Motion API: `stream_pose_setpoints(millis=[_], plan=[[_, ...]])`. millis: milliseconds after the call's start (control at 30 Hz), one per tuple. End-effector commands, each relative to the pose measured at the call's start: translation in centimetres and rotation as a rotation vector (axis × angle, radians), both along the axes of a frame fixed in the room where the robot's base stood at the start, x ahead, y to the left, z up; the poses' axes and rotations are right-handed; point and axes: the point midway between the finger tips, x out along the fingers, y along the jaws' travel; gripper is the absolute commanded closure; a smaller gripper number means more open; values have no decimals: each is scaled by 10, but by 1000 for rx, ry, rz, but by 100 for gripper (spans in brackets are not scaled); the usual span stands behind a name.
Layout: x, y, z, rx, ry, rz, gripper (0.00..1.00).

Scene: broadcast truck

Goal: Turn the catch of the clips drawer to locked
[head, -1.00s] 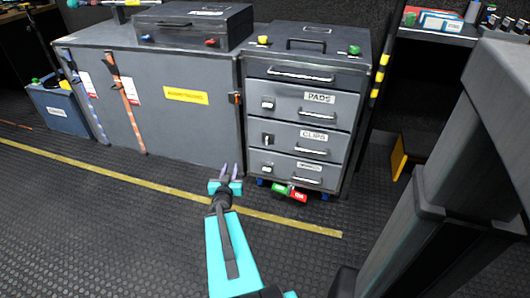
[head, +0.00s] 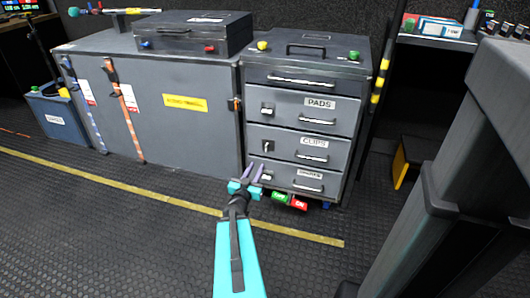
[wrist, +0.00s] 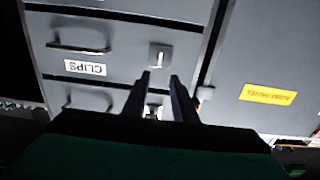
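The clips drawer (head: 289,143) is the grey middle drawer of the cabinet, shut, with a "CLIPS" label (head: 314,142). Its catch (head: 268,146) is at the drawer's left side, with a dark lever that looks upright. My gripper (head: 257,167) is open and empty, in front of the cabinet. In the head view its fingertips appear just below the clips catch and overlap the bottom drawer's catch area. In the wrist view the two fingers (wrist: 160,78) stand apart, not visibly touching the catch.
The pads drawer (head: 288,108) is above, with its own catch (head: 267,109). A labelled bottom drawer (head: 290,182) is below. A big grey case (head: 190,130) with an orange-handled latch stands left. Green and red tags (head: 290,201) hang under the cabinet. Open floor lies in front.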

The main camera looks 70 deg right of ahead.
Motion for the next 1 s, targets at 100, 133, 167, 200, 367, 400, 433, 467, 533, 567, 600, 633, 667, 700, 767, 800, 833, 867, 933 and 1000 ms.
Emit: stream_pose_setpoints(millis=[100, 133, 167, 200, 367, 400, 433, 467, 533, 567, 600, 633, 667, 700, 767, 800, 833, 867, 933, 1000], plan=[[1, -12, -2, -1, 0, 0, 75], [2, -15, -2, -1, 0, 0, 75], [2, -19, -2, 0, 0, 0, 75], [2, -23, -2, 0, 0, 0, 75], [3, -42, -2, -1, 1, 0, 75], [4, -47, -2, 0, 1, 0, 75], [4, -50, -2, -1, 1, 0, 75], [4, -53, -2, -1, 0, 0, 75], [5, -61, -2, -1, 0, 0, 75], [5, -65, -2, -1, 0, 1, 75], [5, -69, -2, 0, 0, 0, 75], [5, -73, -2, 0, 0, 0, 75], [5, -76, -2, -1, 0, 0, 75], [5, -80, -2, -1, 0, 0, 75], [6, -87, -2, -1, 0, 1, 75], [7, -91, -2, -1, 1, 1, 75], [7, -94, -2, -1, 1, 1, 75], [7, -98, -2, -1, 1, 1, 75], [7, -105, -2, -1, 1, 1, 75], [7, -112, -2, 0, 0, 1, 75]])
